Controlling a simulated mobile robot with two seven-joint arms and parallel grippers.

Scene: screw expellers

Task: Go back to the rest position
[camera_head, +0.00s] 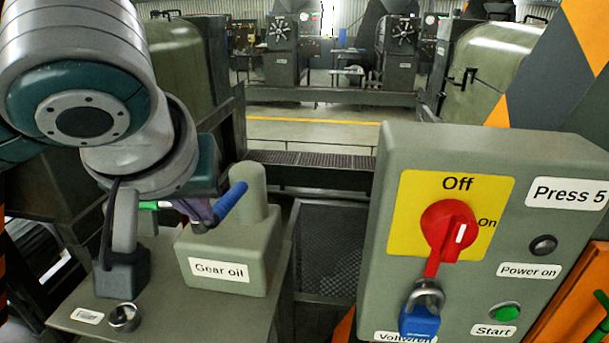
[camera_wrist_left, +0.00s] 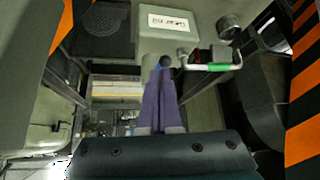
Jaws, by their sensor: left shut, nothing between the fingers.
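My left gripper (camera_head: 203,212) is in the left part of the head view, beside the grey gear oil box (camera_head: 232,250) and near its blue handle (camera_head: 232,202). My arm hides part of this area. In the left wrist view, my purple fingers (camera_wrist_left: 160,85) are together with nothing held between them. Their tips point toward the gear oil box (camera_wrist_left: 170,40), which shows upside down. I cannot tell whether the fingertips touch the blue handle. My right gripper is not in view.
A control box (camera_head: 480,180) with a red switch (camera_head: 449,228), blue padlock (camera_head: 419,318) and green start button (camera_head: 505,312) stands at right. A green-handled lever (camera_wrist_left: 218,67) is close to my fingers. A metal ring (camera_head: 123,317) sits on the grey stand (camera_head: 185,325).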

